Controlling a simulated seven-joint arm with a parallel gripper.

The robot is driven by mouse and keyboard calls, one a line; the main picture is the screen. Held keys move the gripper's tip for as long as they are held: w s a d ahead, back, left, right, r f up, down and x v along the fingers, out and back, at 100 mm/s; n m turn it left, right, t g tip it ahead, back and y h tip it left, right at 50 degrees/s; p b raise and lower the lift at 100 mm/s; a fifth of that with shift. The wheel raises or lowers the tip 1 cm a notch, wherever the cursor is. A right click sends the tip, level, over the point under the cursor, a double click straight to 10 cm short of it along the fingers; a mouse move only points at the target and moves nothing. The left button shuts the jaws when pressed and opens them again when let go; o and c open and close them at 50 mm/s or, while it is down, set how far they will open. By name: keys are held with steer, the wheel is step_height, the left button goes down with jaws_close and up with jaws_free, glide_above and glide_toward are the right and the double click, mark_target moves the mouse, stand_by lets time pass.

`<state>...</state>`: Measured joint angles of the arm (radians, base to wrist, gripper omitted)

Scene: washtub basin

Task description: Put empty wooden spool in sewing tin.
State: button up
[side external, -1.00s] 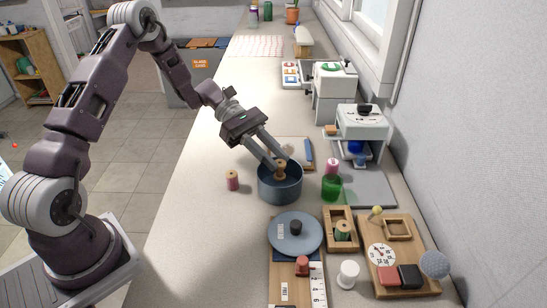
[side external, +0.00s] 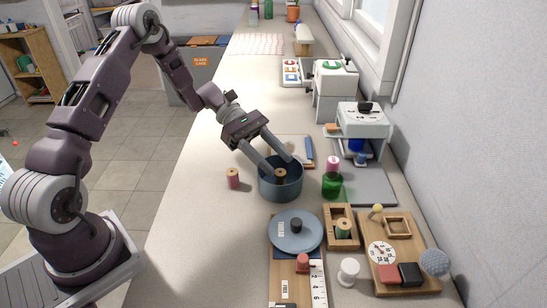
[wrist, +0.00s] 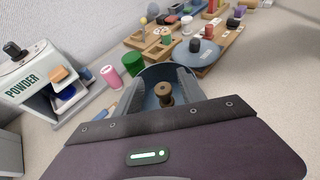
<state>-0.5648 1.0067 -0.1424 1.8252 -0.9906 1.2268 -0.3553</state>
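The sewing tin (side external: 280,191) is a round blue-grey pot standing open on the counter; its far rim shows in the wrist view (wrist: 160,70). The empty wooden spool (side external: 280,176) is brown and bare, and stands upright inside the tin. In the wrist view the spool (wrist: 165,96) shows between my fingers. My gripper (side external: 284,165) is open, with its fingertips inside the tin's mouth and spread on either side of the spool. I see a gap on both sides of the spool. The spool's base is partly hidden by the tin wall in the side view.
A blue lid (side external: 296,236) with a dark knob lies in front, on a board. A wooden box (side external: 342,239) holds another spool. Counter left of the tin is mostly clear.

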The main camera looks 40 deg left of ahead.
steer(key=shift+r, duration=0.2)
steer(key=w+r+v, duration=0.1)
steer(key=v, duration=1.1)
steer(key=s+d+r+m+g+y, duration=0.2)
steer(key=s+d+r+m+y, duration=0.55)
steer(key=s+d+r, duration=0.3)
steer(key=s+d+r+m+t+y, duration=0.1)
steer(key=s+m+t+y, duration=0.5)
steer(key=s+m, duration=0.5)
steer(key=s, duration=0.5)
steer(key=shift+s+r+t, duration=0.2)
steer(key=shift+t, duration=0.2)
